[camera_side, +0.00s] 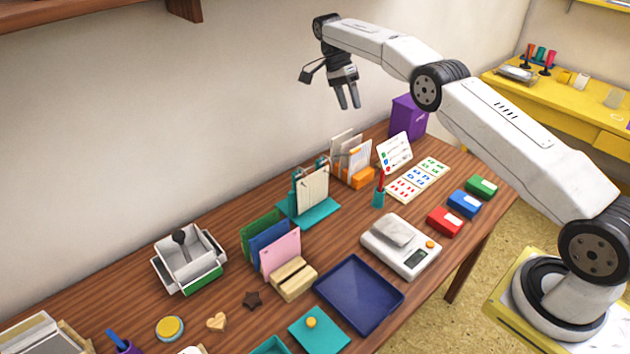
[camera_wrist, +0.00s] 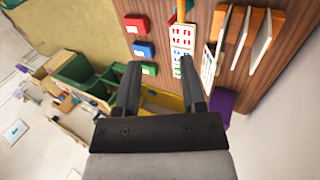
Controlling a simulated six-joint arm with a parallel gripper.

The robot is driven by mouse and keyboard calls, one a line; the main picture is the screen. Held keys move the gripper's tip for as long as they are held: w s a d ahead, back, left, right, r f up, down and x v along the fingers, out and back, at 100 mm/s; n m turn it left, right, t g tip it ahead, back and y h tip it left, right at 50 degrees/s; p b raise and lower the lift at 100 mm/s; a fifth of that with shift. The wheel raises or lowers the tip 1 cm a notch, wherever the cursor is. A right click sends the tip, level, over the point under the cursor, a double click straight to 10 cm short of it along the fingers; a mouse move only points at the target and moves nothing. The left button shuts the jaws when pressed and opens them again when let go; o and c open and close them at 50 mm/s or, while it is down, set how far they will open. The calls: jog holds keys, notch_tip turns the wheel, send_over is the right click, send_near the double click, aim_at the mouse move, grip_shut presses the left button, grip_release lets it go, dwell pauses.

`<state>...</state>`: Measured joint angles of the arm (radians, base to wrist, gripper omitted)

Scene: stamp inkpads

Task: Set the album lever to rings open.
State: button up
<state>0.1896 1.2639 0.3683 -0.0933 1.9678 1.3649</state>
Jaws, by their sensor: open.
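A teal stand (camera_side: 325,214) with upright cream sheets (camera_side: 312,190) on it stands near the middle of the table in the side view. It looks like the ring album, but I cannot be sure. Its lever and the state of its rings are too small to tell. My gripper (camera_side: 348,107) is open and empty, high above the back of the table and well clear of the stand. In the wrist view my gripper (camera_wrist: 160,68) shows its two fingers apart with nothing between them. I cannot make out the teal stand in that view.
An orange holder with cards (camera_side: 360,178), a teal cup with a red stick (camera_side: 378,198), a scale (camera_side: 398,245) and coloured folders (camera_side: 270,245) surround the stand. Red (camera_side: 444,222), blue (camera_side: 464,204) and green (camera_side: 481,187) inkpads line the right edge. A purple box (camera_side: 408,115) stands behind.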

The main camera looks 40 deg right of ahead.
jog(key=shift+f, duration=0.1)
jog(key=c, duration=0.5)
jog(key=shift+s+f, duration=0.1)
jog(key=shift+f, duration=0.1)
grip_shut()
jog(key=s+d+f+m+t+y, duration=0.4)
jog(key=s+f+m+t+y, duration=0.3)
jog(key=m+t, duration=0.3)
jog(key=s+d+f+m+t+y, duration=0.4)
jog(key=s+f+m+t+y, duration=0.3)
jog(key=m, duration=0.7)
notch_tip(320, 180, down, 3)
jog(key=s+t, duration=0.2)
jog(key=shift+s+d+f+t+y, duration=0.15)
jog(key=shift+s+d+t+y, duration=0.15)
jog(key=shift+t+y, duration=0.1)
